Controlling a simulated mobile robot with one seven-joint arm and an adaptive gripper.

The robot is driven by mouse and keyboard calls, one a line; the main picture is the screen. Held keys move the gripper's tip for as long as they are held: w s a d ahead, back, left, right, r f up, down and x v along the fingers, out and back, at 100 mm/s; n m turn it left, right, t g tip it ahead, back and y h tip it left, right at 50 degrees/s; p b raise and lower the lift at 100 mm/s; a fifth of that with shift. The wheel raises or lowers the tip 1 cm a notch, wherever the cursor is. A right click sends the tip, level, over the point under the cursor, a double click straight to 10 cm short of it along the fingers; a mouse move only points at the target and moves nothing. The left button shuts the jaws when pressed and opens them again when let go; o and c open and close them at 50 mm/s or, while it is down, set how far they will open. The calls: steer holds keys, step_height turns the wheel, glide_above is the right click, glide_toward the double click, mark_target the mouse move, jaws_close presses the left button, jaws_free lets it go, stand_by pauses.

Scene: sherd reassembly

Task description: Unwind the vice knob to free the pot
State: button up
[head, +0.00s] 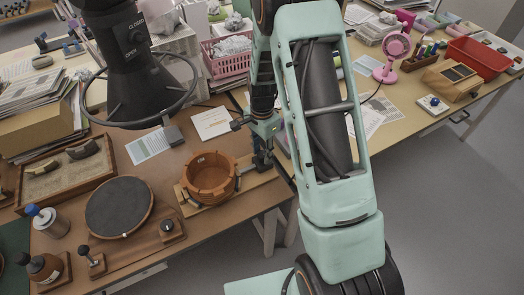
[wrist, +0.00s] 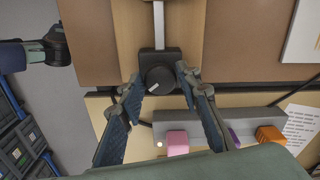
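The brown-orange pot (head: 209,173) sits upright in the vice (head: 190,207), a wooden base on the brown table, in the head view. The pot does not show in the wrist view. The vice knob (wrist: 159,80) is black with a pale pointer line, at the end of a metal rod (wrist: 159,25). My gripper (wrist: 158,76) is open, with one blue-padded finger on each side of the knob. A gap seems to show between each finger and the knob; contact is not clear. In the head view my gripper (head: 263,157) is at the right end of the vice and hides the knob.
A dark turntable (head: 119,205), a sand tray with sherds (head: 65,172) and bottles (head: 47,221) stand left of the vice. A black ringed lamp (head: 135,75) hangs above. A grey holder with pink and orange blocks (wrist: 271,138) lies close beside my fingers.

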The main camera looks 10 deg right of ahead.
steer(key=c, duration=0.6)
